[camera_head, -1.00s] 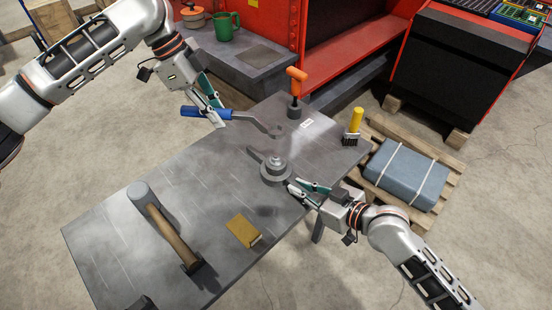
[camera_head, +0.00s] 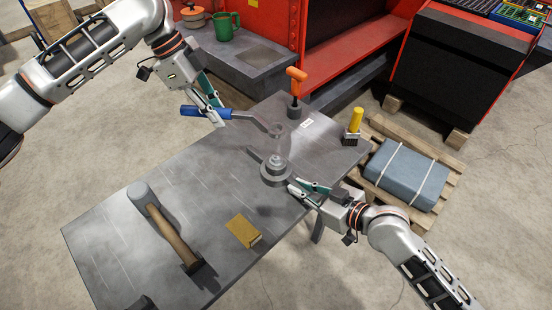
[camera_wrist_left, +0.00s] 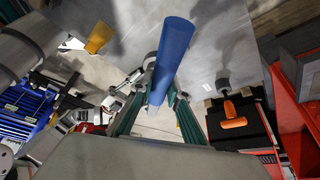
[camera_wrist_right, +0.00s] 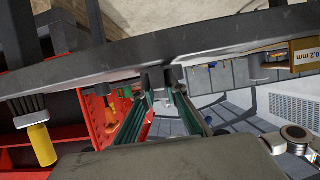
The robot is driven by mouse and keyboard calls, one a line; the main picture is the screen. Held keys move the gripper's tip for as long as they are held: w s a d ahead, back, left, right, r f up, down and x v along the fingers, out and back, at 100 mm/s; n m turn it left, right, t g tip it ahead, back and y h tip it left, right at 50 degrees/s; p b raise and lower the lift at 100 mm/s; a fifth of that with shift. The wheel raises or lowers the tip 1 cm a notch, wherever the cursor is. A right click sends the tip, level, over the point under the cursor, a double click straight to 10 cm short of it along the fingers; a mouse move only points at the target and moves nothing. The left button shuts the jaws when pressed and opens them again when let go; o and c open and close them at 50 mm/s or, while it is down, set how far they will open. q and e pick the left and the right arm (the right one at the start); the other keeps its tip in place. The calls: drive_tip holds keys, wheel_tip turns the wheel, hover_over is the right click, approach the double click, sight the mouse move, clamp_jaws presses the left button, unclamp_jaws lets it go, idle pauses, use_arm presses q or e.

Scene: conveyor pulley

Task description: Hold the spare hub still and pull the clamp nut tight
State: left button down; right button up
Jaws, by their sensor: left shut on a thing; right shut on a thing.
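The spare hub (camera_head: 272,177), a grey stepped disc, sits on the grey workbench. The clamp nut (camera_head: 277,160) appears as the smaller round part on top, and a dark bar sticks out to its left. My right gripper (camera_head: 295,188) is shut at the hub's right side; its exact contact is unclear. My left gripper (camera_head: 215,112) is shut on the blue-handled wrench (camera_head: 192,112), also in the left wrist view (camera_wrist_left: 174,50). The wrench reaches right, its head above and apart from the nut. A pale, see-through column stands between them and blurs the wrench head's outline.
A hammer (camera_head: 165,230) and a yellow block (camera_head: 243,231) lie on the bench (camera_head: 110,240). An orange-handled tool (camera_head: 296,85) and a yellow-handled brush (camera_head: 354,125) stand near its far end.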

drive_tip(key=shift+f, duration=0.1)
drive_tip(key=o, duration=0.7)
drive_tip(key=shift+o, duration=0.2)
drive_tip(key=o, duration=0.4)
drive_tip(key=o, duration=0.4)
drive_tip(key=o, duration=1.2)
drive_tip(key=shift+c, duration=0.2)
